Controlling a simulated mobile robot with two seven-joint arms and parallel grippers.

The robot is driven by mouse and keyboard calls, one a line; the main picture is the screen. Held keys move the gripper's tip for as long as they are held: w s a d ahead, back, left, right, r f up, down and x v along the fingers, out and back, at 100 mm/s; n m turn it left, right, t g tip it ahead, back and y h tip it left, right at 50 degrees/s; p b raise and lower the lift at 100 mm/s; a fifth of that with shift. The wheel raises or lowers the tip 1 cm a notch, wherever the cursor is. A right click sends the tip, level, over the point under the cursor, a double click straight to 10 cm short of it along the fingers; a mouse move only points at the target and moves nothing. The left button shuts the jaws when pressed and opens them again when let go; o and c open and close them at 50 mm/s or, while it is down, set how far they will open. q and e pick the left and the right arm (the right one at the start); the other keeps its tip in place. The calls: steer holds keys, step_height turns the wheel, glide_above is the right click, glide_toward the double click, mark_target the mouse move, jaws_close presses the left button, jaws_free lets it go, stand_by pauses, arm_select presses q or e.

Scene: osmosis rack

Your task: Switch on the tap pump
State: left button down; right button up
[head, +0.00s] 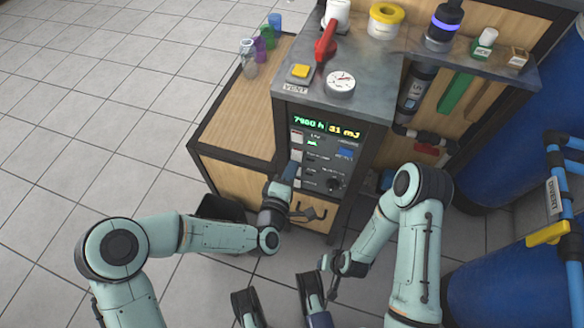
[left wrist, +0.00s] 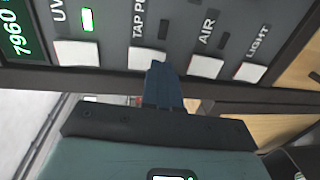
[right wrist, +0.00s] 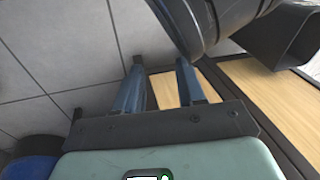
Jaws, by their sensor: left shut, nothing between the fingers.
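The control panel (head: 349,150) is on the front of the grey cabinet. In the left wrist view it carries a row of white switches, labelled UV, TAP PU…, AIR and LIGHT. The tap pump switch (left wrist: 147,58) has a dark indicator (left wrist: 163,29) beside its label. My left gripper (head: 291,170) is shut and empty at the panel's left side. In the left wrist view its fingertips (left wrist: 160,70) are at the lower edge of the tap pump switch and overlap it slightly; I cannot tell whether they touch. My right gripper (right wrist: 160,78) is open and empty, away from the panel.
The UV indicator (left wrist: 88,20) is lit green. The AIR switch (left wrist: 206,67) is close beside the tap pump switch, with the UV switch (left wrist: 76,53) on the other side. A red lever (head: 326,42) and yellow button (head: 300,71) are on the cabinet top. Blue barrels (head: 520,285) stand right.

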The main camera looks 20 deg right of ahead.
arm_select(q)
steer(key=shift+w+d, duration=0.25)
steer(key=shift+w, duration=0.1)
arm_select(e)
steer(key=shift+s+f, duration=0.2)
steer(key=shift+s, duration=0.05)
arm_select(q)
steer(key=shift+w+d+f, duration=0.1)
steer(key=shift+w+f, duration=0.05)
arm_select(e)
steer(key=shift+s+f+g, duration=0.3)
steer(key=shift+s, duration=0.05)
